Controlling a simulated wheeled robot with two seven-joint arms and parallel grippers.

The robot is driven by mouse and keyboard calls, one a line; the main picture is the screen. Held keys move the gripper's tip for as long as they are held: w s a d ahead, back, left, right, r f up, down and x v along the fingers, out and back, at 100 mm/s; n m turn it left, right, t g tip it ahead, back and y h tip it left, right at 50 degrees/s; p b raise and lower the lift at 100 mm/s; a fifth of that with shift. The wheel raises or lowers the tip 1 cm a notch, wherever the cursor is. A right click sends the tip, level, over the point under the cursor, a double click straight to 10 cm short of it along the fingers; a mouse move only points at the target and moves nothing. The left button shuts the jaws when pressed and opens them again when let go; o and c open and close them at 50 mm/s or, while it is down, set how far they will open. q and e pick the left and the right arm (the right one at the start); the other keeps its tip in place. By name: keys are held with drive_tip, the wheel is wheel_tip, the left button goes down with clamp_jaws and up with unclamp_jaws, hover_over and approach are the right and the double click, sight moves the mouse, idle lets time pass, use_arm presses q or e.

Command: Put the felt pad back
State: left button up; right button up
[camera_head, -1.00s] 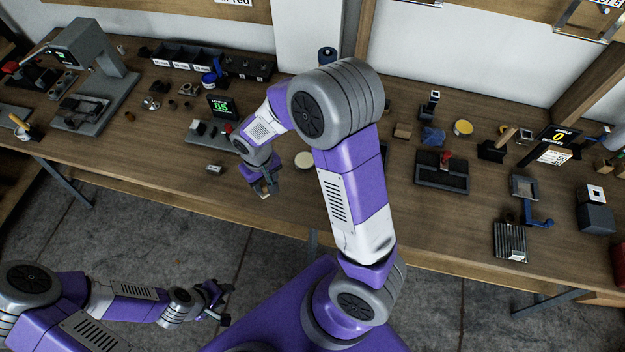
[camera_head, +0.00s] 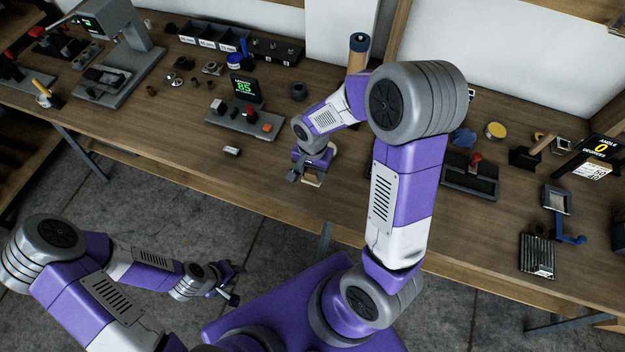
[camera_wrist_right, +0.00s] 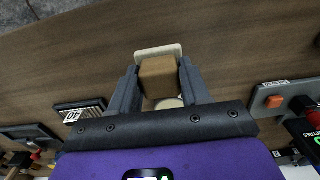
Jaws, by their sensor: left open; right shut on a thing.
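The felt pad (camera_wrist_right: 158,70), a brown block with a cream layer at its far end, is held between the two fingers of my right gripper (camera_wrist_right: 158,88). In the head view the same gripper (camera_head: 305,176) is over the front part of the bench, and a pale bit of the pad shows at its tip. A round cream disc (camera_wrist_right: 170,103) is partly hidden behind the block in the wrist view. My left gripper (camera_head: 226,284) is open and empty, low over the floor in front of the bench.
A device with a green "85" display (camera_head: 245,88) and buttons stands left of my right gripper. A small metal piece (camera_head: 232,151) lies in front of it. A black tray with a red knob (camera_head: 472,175) is to the right. The bench's front strip looks mostly clear.

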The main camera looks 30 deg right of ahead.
sight(312, 179)
wheel_tip(312, 179, down, 4)
drive_tip(key=shift+s+r+b, duration=0.1)
drive_tip(key=shift+b, duration=0.35)
drive_tip(key=shift+f, duration=0.3)
drive_tip(key=shift+f, duration=0.2)
drive_tip(key=o, duration=1)
drive_tip(key=shift+r, duration=0.1)
